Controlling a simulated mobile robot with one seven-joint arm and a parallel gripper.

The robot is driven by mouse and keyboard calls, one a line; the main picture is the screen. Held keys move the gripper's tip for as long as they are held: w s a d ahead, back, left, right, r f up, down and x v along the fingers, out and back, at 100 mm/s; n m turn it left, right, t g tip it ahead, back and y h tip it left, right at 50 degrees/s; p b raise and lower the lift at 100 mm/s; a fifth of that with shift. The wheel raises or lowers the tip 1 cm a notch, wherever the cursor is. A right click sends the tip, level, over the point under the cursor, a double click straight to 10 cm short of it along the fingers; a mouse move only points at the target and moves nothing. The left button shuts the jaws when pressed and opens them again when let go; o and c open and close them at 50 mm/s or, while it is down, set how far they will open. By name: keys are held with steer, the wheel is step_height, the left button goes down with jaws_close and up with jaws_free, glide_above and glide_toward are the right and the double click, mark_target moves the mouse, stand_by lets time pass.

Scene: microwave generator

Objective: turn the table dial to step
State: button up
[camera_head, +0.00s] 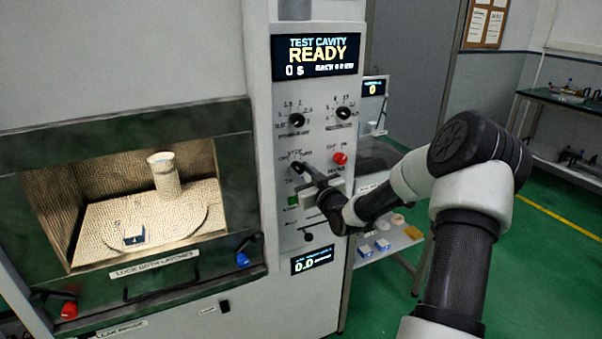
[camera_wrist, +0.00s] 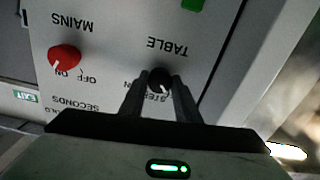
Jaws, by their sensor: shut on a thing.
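The black table dial (camera_wrist: 160,78) sits under the TABLE label on the grey panel, seen upside down in the wrist view. My gripper (camera_wrist: 160,88) is shut on this dial, one finger on each side. A white pointer mark shows on the dial's lower part, on the side of the partly hidden STEP lettering. The exact setting is hard to read. In the head view the dial (camera_head: 298,166) shows only in part, with my gripper (camera_head: 306,174) against it from the lower right.
The red mains knob (camera_head: 340,158) is close to the right of the dial, and a green button (camera_head: 293,201) is below. Two black dials (camera_head: 297,120) (camera_head: 344,113) are above. The display (camera_head: 316,57) reads READY.

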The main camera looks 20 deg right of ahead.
steer(key=m+b, duration=0.1)
steer(key=m, duration=0.7)
stand_by(0.6)
steer(key=o, duration=1)
steer(key=shift+o, duration=0.2)
steer(key=shift+s, duration=0.1)
steer(key=s, duration=1.7)
steer(key=shift+s+d, duration=0.15)
steer(key=shift+d, duration=0.15)
